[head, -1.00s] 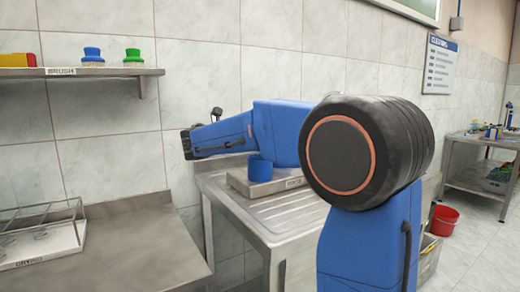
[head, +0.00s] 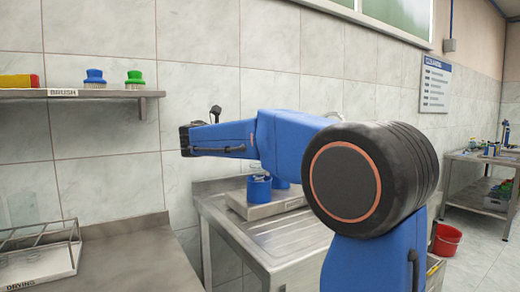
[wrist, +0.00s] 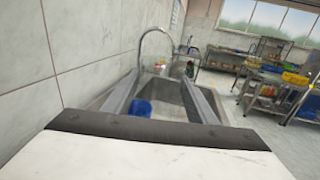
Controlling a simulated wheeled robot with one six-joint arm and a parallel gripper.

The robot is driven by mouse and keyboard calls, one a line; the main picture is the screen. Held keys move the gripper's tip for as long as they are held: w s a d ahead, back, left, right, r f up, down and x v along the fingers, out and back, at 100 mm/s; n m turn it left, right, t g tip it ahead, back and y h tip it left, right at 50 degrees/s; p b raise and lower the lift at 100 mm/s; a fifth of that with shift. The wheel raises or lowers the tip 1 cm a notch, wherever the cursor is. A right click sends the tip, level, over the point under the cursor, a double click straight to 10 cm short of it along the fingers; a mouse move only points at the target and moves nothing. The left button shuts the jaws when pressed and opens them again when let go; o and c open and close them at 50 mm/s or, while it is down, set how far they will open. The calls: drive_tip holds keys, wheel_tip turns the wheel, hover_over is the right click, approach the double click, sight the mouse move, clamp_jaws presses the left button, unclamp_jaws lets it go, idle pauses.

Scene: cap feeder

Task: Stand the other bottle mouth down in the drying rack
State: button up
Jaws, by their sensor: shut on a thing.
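My gripper (wrist: 160,76) shows in the wrist view as two grey fingers set apart, closed on a clear bottle that barely stands out against the background. In the head view my arm hides the fingers and what they hold. The drying rack (head: 72,258), a wire frame on a pale tray with a label, stands at the lower left and is cut off by the picture edge. A faint clear shape (head: 22,208), seemingly a bottle, rises in it; its mouth is hidden. My gripper is to the right of the rack and above it.
A shelf (head: 105,94) on the tiled wall holds blue (head: 94,77) and green (head: 135,78) brushes and a red-yellow item. A steel counter (head: 135,262) lies beside the rack. A tap (wrist: 155,36) rises beyond.

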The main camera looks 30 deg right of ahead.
wheel_tip(320, 180, up, 17)
idle(0.9)
drive_tip(key=shift+r, duration=0.1)
